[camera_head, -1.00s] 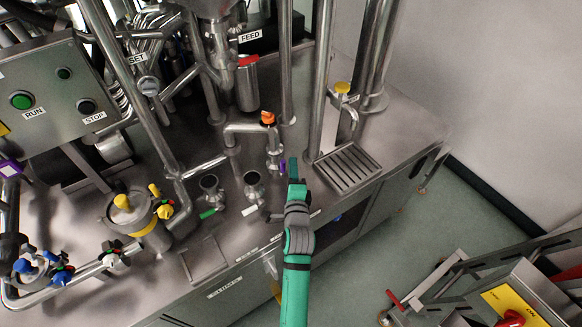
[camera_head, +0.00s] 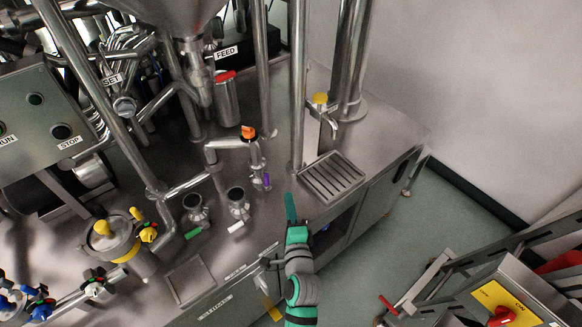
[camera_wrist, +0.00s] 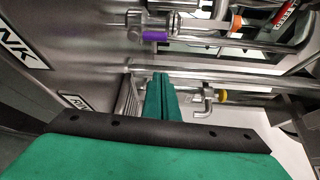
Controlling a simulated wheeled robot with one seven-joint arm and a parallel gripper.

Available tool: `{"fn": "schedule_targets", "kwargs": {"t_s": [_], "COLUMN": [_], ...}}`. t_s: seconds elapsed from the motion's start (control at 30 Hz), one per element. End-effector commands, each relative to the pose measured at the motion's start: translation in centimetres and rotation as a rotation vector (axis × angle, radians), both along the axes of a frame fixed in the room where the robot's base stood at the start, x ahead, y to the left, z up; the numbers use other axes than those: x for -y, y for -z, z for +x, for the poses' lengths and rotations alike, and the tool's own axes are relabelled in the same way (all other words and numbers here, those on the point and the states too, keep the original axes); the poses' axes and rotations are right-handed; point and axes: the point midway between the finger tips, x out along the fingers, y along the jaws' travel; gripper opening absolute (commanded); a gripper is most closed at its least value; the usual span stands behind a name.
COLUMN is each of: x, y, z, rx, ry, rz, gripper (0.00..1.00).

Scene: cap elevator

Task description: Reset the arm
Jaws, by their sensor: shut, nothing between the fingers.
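My green and grey arm reaches up from the bottom of the head view. My gripper (camera_head: 290,207) is at its tip, in front of the steel bench (camera_head: 395,137), near its front edge. In the wrist view its green fingers (camera_wrist: 162,98) lie together with nothing between them. The fingers look apart from the fittings around them. A purple-handled valve (camera_head: 266,181) is just up and left of the fingertips in the head view. It also shows in the wrist view (camera_wrist: 155,36).
A drain grate (camera_head: 333,178) and a yellow-capped tap (camera_head: 320,99) are right of my gripper. An orange-topped pipe (camera_head: 248,132) and two small cups stand left. A railing and a yellow switch panel (camera_head: 497,294) are at lower right. The floor (camera_head: 395,235) between is open.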

Motion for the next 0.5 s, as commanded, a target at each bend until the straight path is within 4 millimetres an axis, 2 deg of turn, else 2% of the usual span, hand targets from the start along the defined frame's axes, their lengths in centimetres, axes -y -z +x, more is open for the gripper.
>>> {"fn": "schedule_targets", "kwargs": {"t_s": [0.27,0.37,0.5], "x": [0.1,0.3,1.0], "y": [0.3,1.5,3.7], "z": [-0.5,-2.0,-6.2], "rx": [-0.002,-0.007,-0.014], "ry": [0.004,0.017,0.044], "rz": [-0.015,-0.072,-0.225], "gripper": [0.0,0.0,0.0]}}
